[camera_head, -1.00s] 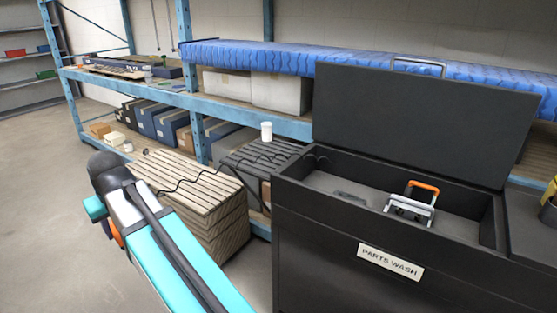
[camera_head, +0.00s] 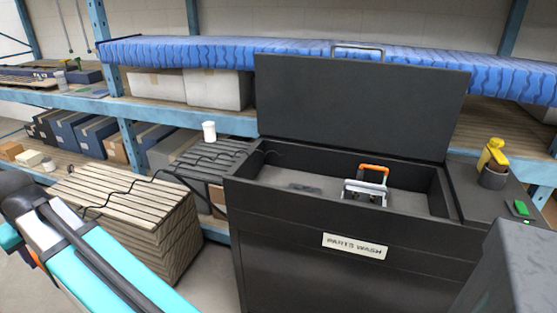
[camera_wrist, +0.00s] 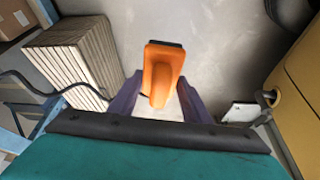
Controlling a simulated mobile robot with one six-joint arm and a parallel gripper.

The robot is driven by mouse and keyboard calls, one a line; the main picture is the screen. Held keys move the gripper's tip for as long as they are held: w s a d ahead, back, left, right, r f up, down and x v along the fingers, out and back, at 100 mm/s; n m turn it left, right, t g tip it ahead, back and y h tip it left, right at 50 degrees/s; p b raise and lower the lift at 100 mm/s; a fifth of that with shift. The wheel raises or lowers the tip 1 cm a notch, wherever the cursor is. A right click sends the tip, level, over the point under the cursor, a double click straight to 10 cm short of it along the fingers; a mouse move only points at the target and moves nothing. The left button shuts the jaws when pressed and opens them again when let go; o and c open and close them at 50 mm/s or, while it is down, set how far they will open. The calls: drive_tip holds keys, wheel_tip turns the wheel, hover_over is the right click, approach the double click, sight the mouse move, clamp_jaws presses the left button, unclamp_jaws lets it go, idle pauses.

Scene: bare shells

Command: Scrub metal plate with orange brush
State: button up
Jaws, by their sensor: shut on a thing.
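In the wrist view my gripper (camera_wrist: 156,100) has its two purple fingers closed on an orange brush (camera_wrist: 161,72). The brush shows an orange body with a dark edge at its far end; its bristles are not clearly seen. In the head view the open black washer box (camera_head: 245,175) labelled "PARTS WASH" stands ahead. Inside it is a silver metal piece with an orange handle (camera_head: 373,170); I cannot tell whether this is the metal plate. A small dark flat thing (camera_head: 303,188) lies left of it. My arm is at the lower left, outside the box.
The washer's lid (camera_head: 360,108) stands raised at the back. A yellow bottle in a dark cup (camera_head: 493,165) and a green item (camera_head: 520,209) are at right. A slatted wooden stack (camera_head: 130,210) stands left of the washer. A white cup (camera_head: 209,131) sits behind. Shelving spans the back.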

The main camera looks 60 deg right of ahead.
drive_tip(key=shift+d, duration=0.1)
drive_tip(key=s+d+r+m+g+h+p, duration=0.1)
drive_tip(key=s+d+r+m+p, duration=0.25)
drive_tip(key=d, duration=1.05)
drive_tip(key=s+d+m+h+p, duration=0.25)
drive_tip(key=d+m+p, duration=0.3)
drive_tip(key=d, duration=0.75)
drive_tip(key=s+d+r+m+g+p, duration=0.15)
drive_tip(key=s+d+m+p, duration=0.35)
drive_tip(key=d, duration=0.9)
drive_tip(key=s+d+f+m+g+p, duration=0.1)
drive_tip(key=s+d+m, duration=0.4)
drive_tip(key=s+d, duration=0.6)
drive_tip(key=s+d+m+g+p, duration=0.3)
drive_tip(key=s+d+m+p, duration=0.3)
drive_tip(key=s+d, duration=0.5)
drive_tip(key=s, duration=0.5)
drive_tip(key=shift+s+d+f+g+p, duration=0.3)
drive_tip(key=shift+s+d+f+g, duration=0.05)
drive_tip(key=shift+s+f, duration=0.05)
drive_tip(key=shift+w+f, duration=0.1)
drive_tip(key=shift+f, duration=0.05)
